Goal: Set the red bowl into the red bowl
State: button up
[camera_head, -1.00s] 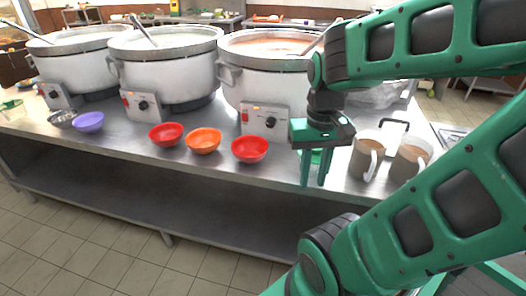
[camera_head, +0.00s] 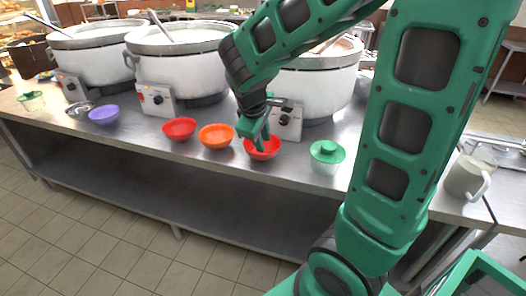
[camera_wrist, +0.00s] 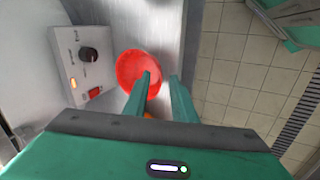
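One red bowl (camera_head: 179,129) sits on the steel counter, left of the orange bowl. Another red bowl (camera_head: 262,150) sits right of the orange bowl, under my gripper (camera_head: 258,141). In the wrist view this red bowl (camera_wrist: 130,68) lies ahead of the fingers. My gripper (camera_wrist: 161,76) is open there, one finger over the bowl and the other just beyond its right rim. I cannot tell whether the fingers touch the bowl. My arm and fingers hide part of it in the head view.
The orange bowl (camera_head: 216,138) is close between the red ones. A purple bowl (camera_head: 104,115) is farther left. Large stockpots (camera_head: 183,68) with control boxes stand behind.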

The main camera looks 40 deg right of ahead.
aim_at(257, 155)
jog(key=shift+n+t, duration=0.3)
jog(key=shift+n, duration=0.5)
jog(key=shift+w+d+f, duration=0.2)
jog(key=shift+w+f, duration=0.65)
jog(key=shift+f, duration=0.7)
jog(key=shift+w+d+f, duration=0.15)
jog(key=shift+w+f, duration=0.7)
jog(key=shift+f, duration=0.65)
jog(key=shift+w+d+f, duration=0.2)
jog(key=shift+w+f, duration=0.65)
jog(key=shift+f, duration=0.7)
jog(key=shift+w+d+f, duration=0.25)
jog(key=shift+f, duration=0.4)
grip_shut()
